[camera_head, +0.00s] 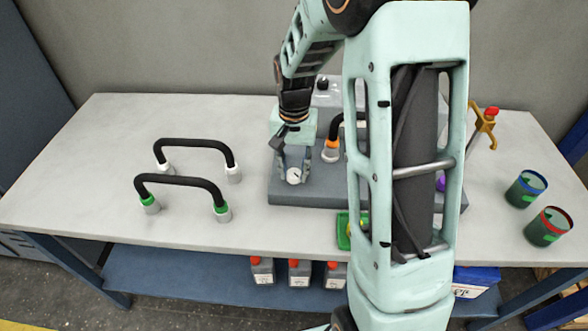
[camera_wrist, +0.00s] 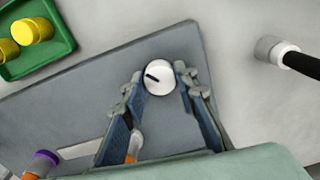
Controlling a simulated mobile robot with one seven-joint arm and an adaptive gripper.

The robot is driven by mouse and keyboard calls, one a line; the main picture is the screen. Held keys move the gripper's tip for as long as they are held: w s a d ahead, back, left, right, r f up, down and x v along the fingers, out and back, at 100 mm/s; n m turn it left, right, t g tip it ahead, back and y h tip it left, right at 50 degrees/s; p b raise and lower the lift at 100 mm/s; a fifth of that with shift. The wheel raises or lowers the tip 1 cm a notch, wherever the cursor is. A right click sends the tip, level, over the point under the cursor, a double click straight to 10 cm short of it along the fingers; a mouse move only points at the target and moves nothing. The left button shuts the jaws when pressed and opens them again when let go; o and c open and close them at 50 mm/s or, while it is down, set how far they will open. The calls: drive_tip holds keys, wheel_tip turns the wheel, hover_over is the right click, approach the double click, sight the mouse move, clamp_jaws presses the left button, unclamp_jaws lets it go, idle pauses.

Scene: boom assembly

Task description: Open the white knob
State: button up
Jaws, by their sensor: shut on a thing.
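The white knob (camera_head: 294,176) is a round cap with a black mark, on the left part of the grey panel (camera_head: 305,196). It also shows in the wrist view (camera_wrist: 159,77), between my fingertips. My gripper (camera_head: 293,170) reaches down from above and is shut on the knob, with one finger at each side. In the wrist view my gripper (camera_wrist: 160,82) has blue finger pads against the knob's sides. The black mark points to the upper left there. My arm hides much of the panel's right part in the head view.
Two black hoses, one with white ends (camera_head: 195,142) and one with green ends (camera_head: 180,179), stand left on the table (camera_head: 80,200). An orange-ended fitting (camera_head: 331,152) is close right of my gripper. A green tray (camera_wrist: 68,55) holds yellow pieces. Two cans (camera_head: 527,188) stand right.

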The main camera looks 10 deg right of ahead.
sight(294, 173)
drive_tip(key=shift+n, duration=0.3)
drive_tip(key=n, duration=0.3)
drive_tip(key=shift+n, duration=2.1)
drive_tip(key=o, duration=1.2)
drive_tip(key=shift+c, duration=0.2)
wheel_tip(294, 173, up, 12)
